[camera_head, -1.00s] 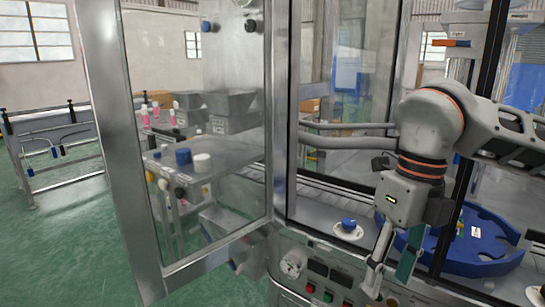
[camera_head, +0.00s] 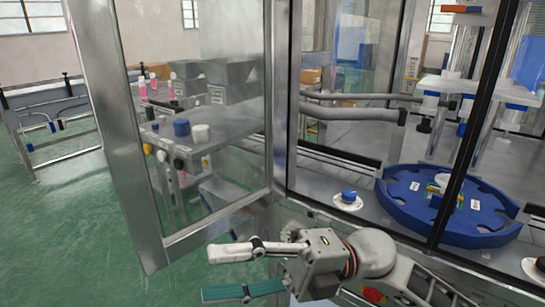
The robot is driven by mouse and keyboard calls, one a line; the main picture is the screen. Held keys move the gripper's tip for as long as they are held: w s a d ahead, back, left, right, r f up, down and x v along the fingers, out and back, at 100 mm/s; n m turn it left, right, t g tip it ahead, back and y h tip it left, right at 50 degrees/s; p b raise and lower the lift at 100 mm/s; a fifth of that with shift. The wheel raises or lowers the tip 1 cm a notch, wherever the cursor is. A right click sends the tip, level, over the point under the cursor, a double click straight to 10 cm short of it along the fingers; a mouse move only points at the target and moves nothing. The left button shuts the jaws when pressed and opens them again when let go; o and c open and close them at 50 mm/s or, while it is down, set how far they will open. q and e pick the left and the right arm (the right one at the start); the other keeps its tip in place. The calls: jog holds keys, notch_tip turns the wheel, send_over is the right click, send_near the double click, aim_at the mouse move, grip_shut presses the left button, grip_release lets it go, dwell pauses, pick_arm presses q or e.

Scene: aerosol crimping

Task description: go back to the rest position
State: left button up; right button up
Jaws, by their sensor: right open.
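My right gripper (camera_head: 232,273) is low in the middle of the head view, in front of the machine. It points left, its two fingers are spread apart, and nothing is between them. My right arm comes in from the lower right. My left gripper is not in view.
The open glass door (camera_head: 190,130) of the machine stands left of and behind my right gripper. Inside the machine are a blue rotary plate (camera_head: 410,190) and a blue knob on a white disc (camera_head: 348,199). A metal rail frame (camera_head: 55,125) stands far left. Green floor lies free at lower left.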

jog(key=w+d+f+m+t+y, duration=0.1)
jog(key=w+d+f+m+t, duration=0.1)
jog(key=w+m+t, duration=0.45)
jog(key=w+d+f+m+t+y, duration=0.2)
jog(key=w+d+f+m+t, duration=0.15)
jog(key=m+t, duration=0.6)
jog(key=w+d+f+m+t+h, duration=0.2)
jog(key=d+f+m+t+h, duration=0.15)
jog(key=f+m+h, duration=0.2)
jog(key=w+d+f+m+t+h, duration=0.3)
jog(key=f+m+t+h, duration=0.1)
jog(key=f+m, duration=0.25)
jog(key=s+d+f+m+g+h, duration=0.2)
jog(key=s+d+f+h, duration=0.1)
jog(key=f, duration=0.7)
jog(key=s+d+f+m+g+h, duration=0.2)
jog(key=s+d+f+m+h, duration=0.1)
jog(key=s+d+f, duration=0.3)
jog(key=s+d+f+m+g+h, duration=0.2)
jog(key=s+d+f+h, duration=0.2)
jog(key=f, duration=1)
jog(key=s+d, duration=0.1)
jog(key=s, duration=0.2)
jog(key=shift+s+f+m, duration=0.15)
jog(key=shift+f+m, duration=0.05)
jog(key=shift+m, duration=0.1)
